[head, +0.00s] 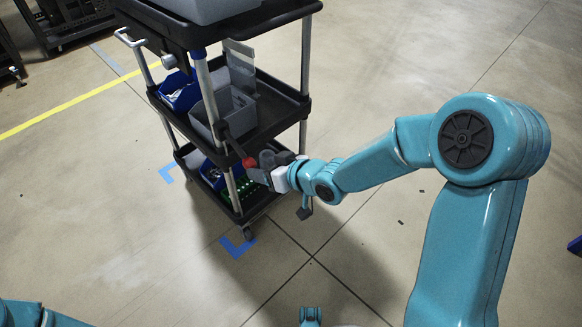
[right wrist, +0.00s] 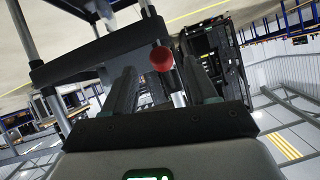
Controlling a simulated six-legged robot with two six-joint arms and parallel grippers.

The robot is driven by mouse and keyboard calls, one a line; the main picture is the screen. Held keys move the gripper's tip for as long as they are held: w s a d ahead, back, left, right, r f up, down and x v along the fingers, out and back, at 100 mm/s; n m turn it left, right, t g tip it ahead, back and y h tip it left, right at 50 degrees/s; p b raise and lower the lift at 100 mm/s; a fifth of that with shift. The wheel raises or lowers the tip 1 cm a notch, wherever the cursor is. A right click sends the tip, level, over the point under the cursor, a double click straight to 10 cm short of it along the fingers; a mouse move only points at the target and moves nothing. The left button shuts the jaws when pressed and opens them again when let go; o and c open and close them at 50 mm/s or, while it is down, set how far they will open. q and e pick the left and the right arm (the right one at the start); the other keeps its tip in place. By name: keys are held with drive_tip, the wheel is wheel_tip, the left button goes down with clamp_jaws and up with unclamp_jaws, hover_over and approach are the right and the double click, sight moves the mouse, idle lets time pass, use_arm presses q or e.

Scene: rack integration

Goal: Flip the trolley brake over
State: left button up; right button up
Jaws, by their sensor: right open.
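The trolley (head: 268,125) is a dark three-shelf cart with grey posts, left of my right arm. A red ball knob (head: 249,162), apparently the end of the brake lever, shows beside its near post below the middle shelf. A dark bar (head: 235,146) slopes down to the knob. My right gripper (head: 264,168) is open close to the right of the knob. In the right wrist view the knob (right wrist: 161,59) appears between the two dark fingers (right wrist: 160,78), near their tips; I cannot tell whether they touch it.
Grey bins (head: 222,112) and a blue bin (head: 180,90) stand on the middle shelf. Blue tape corners (head: 237,246) mark the floor by the trolley. A dark rack (head: 68,20) stands at the back left. Floor right of the trolley is open.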

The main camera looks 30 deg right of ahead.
drive_tip(key=p+v, duration=0.3)
drive_tip(key=v, duration=0.8)
drive_tip(key=shift+s+r+p, duration=0.15)
drive_tip(key=shift+s+p, duration=0.15)
drive_tip(key=shift+d, duration=0.15)
drive_tip(key=s+a+f+m+g+y, duration=0.1)
drive_tip(key=s+a+f+g, duration=0.15)
drive_tip(key=a+f, duration=0.35)
drive_tip(key=s+a+f+g, duration=0.2)
drive_tip(key=a+f+g, duration=0.1)
drive_tip(key=f, duration=0.6)
drive_tip(key=s+a+f+m+g+h, duration=0.2)
drive_tip(key=s+f+m+g, duration=0.25)
drive_tip(key=s+f, duration=0.65)
wheel_tip(320, 180, up, 26)
drive_tip(key=p, duration=2.6)
drive_tip(key=shift+s+d+n+g, duration=0.25)
drive_tip(key=shift+s+n+g, duration=0.05)
drive_tip(key=shift+n+g, duration=0.15)
